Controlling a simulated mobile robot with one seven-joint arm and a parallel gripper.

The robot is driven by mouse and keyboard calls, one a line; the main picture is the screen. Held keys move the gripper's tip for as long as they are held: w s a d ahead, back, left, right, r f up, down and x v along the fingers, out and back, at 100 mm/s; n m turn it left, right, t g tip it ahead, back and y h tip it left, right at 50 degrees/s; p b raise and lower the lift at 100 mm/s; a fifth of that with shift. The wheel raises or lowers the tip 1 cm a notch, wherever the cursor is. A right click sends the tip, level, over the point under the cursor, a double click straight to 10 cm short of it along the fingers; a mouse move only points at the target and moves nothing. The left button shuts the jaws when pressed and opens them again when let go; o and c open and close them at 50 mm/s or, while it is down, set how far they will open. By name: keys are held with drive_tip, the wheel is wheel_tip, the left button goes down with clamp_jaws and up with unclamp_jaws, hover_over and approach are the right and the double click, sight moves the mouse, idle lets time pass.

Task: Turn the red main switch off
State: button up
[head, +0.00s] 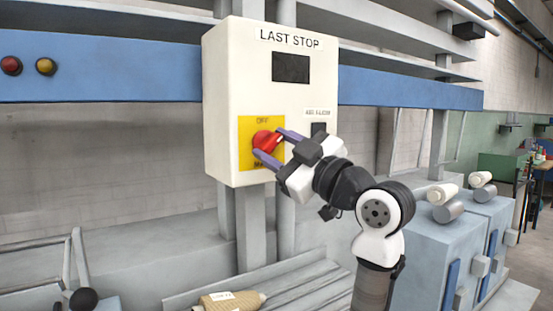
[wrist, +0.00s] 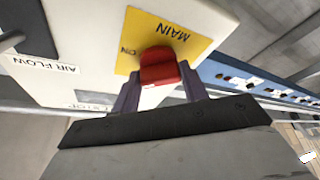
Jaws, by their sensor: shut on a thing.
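The red main switch (head: 265,141) is a rotary knob on a yellow plate (head: 246,128) low on the front of a cream control box (head: 225,100). My gripper (head: 274,145) reaches it from the right, with one purple finger above the knob and one below. In the wrist view the red knob (wrist: 158,68) sits between the two purple fingers of my gripper (wrist: 160,90), which is shut on it. The yellow plate (wrist: 135,32) reads MAIN and ON there. Part of the knob's edge is hidden by the fingers.
The box also has a dark display (head: 290,68) and a dark AIR FLOW switch (head: 319,130) close above my gripper. A blue beam (head: 120,70) with red and yellow buttons runs behind. A yarn bobbin (head: 230,301) lies below. Blue-grey cabinets (head: 425,255) stand at right.

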drive_tip(key=n+g, duration=0.1)
drive_tip(key=n, duration=0.2)
drive_tip(key=n+g, duration=0.2)
drive_tip(key=n, duration=0.1)
drive_tip(key=shift+d+r+n, duration=0.1)
drive_tip(key=shift+r+n, duration=0.05)
drive_tip(key=shift+n, duration=0.25)
drive_tip(key=n+g, duration=0.1)
drive_tip(key=n, duration=0.4)
drive_tip(key=shift+r+g+h, duration=0.1)
drive_tip(key=shift+g+h, duration=0.3)
drive_tip(key=shift+p, duration=0.3)
drive_tip(key=o, duration=1)
drive_tip(key=shift+d, duration=0.1)
drive_tip(key=b+v, duration=0.3)
drive_tip(key=v, duration=1)
drive_tip(key=shift+s+d, duration=0.25)
